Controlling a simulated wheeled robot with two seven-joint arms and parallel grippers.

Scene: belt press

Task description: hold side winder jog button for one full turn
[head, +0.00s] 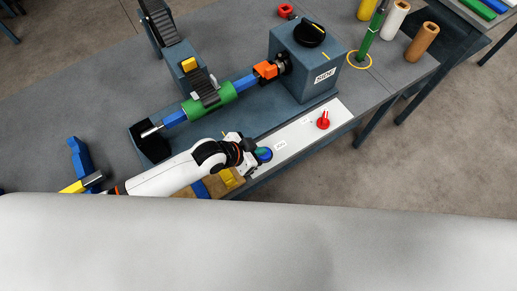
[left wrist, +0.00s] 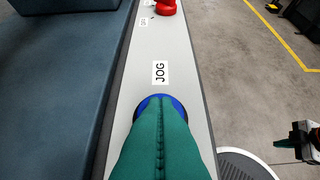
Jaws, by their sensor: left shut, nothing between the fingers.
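The side winder is a blue-grey box (head: 303,62) marked SIDE, with a black knob (head: 310,33) on top. An orange clamp (head: 265,70) and a blue shaft with a green sleeve (head: 210,100) extend from it. The blue jog button (left wrist: 178,101) is on a pale panel (left wrist: 133,75), below the JOG label (left wrist: 160,72). My left gripper (head: 264,154) is shut and empty. Its green fingers (left wrist: 162,135) are over the button and hide most of it; contact cannot be confirmed. What looks like my right gripper (left wrist: 296,143) shows at the right edge of the left wrist view.
A red knob (head: 323,120) is farther along the panel. A green post (head: 370,38) stands in a yellow ring, with tan, white and yellow cylinders nearby. A yellow and blue item (head: 80,170) lies at the left. Open floor lies right of the panel.

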